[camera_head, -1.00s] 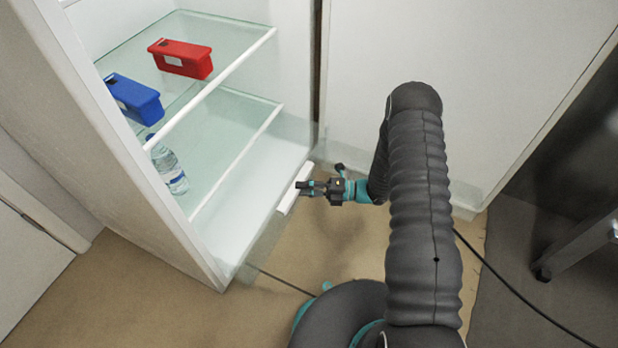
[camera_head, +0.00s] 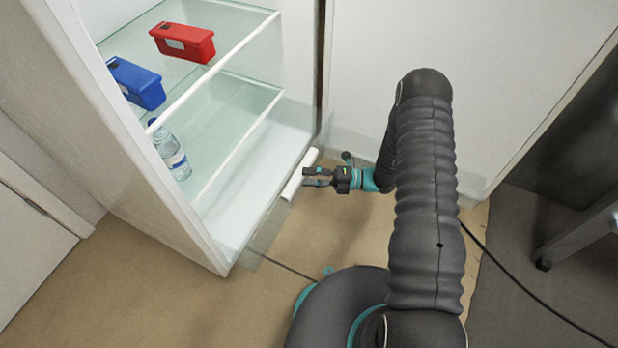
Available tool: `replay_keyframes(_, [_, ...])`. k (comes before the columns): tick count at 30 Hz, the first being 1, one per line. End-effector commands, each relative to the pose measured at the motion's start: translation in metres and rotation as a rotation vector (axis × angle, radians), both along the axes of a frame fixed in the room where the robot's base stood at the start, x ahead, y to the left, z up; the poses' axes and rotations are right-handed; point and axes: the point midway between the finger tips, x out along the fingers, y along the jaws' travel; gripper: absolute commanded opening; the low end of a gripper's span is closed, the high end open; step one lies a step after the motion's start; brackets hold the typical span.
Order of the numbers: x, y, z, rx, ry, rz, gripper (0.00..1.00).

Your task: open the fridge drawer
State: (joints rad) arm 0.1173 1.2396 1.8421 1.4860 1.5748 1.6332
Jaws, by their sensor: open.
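The fridge (camera_head: 150,180) stands open on the left, with glass shelves inside. The fridge drawer (camera_head: 270,140) is at the bottom, with a clear front and a white bar handle (camera_head: 300,175) along its right side. My gripper (camera_head: 306,177) is open at the handle, with its fingers pointing left. The fingertips overlap the handle in this view; I cannot tell whether they touch it. The drawer appears closed.
A water bottle (camera_head: 172,155) stands on the shelf below. The white fridge door or panel (camera_head: 500,60) is on the right. A black cable (camera_head: 520,285) lies on the floor.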

Motion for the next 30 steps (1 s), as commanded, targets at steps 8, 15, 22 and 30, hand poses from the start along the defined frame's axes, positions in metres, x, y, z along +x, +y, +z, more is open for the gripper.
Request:
replay_keyframes(8, [-0.002,-0.051,0.0,0.0,0.0,-0.004,0.46])
replay_keyframes(15, [-0.006,-0.091,-0.001,-0.002,0.001,0.001,0.46])
replay_keyframes(22, [-0.008,-0.109,-0.001,-0.002,0.003,0.005,0.46])
replay_keyframes(30, [-0.008,-0.11,-0.001,-0.002,0.003,0.005,0.46])
